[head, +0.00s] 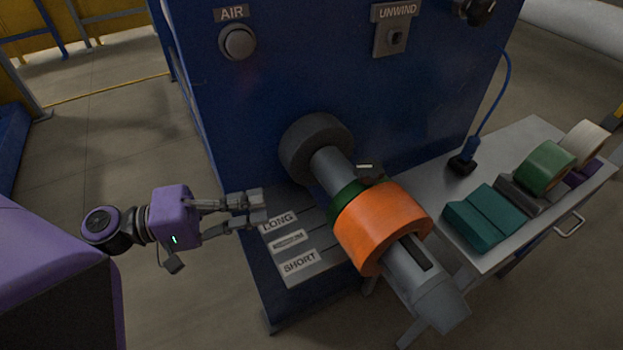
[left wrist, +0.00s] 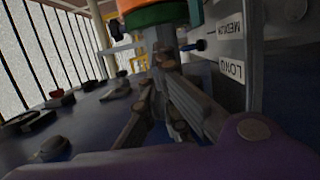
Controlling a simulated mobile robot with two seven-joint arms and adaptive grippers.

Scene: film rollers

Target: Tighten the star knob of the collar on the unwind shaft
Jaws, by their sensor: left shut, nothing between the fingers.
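The grey unwind shaft (head: 333,172) sticks out of a dark round hub (head: 316,145) on the blue machine. An orange roll (head: 383,226) sits on it, with a green ring (head: 347,201) at its machine side. A small dark block (head: 369,171) with a pale mark shows beside the ring; I cannot tell whether it is the collar's star knob. My left gripper (head: 260,205) is shut and empty, left of the shaft and apart from it. Its fingers (left wrist: 170,95) also show in the left wrist view, below the green ring (left wrist: 154,17). My right gripper is not in view.
A LONG/SHORT label plate (head: 312,258) lies on the machine's base below the shaft. A metal side table (head: 522,144) at the right holds teal blocks (head: 487,219), a green roll (head: 546,166) and a blue-cabled device (head: 462,164). Open floor lies left of the machine.

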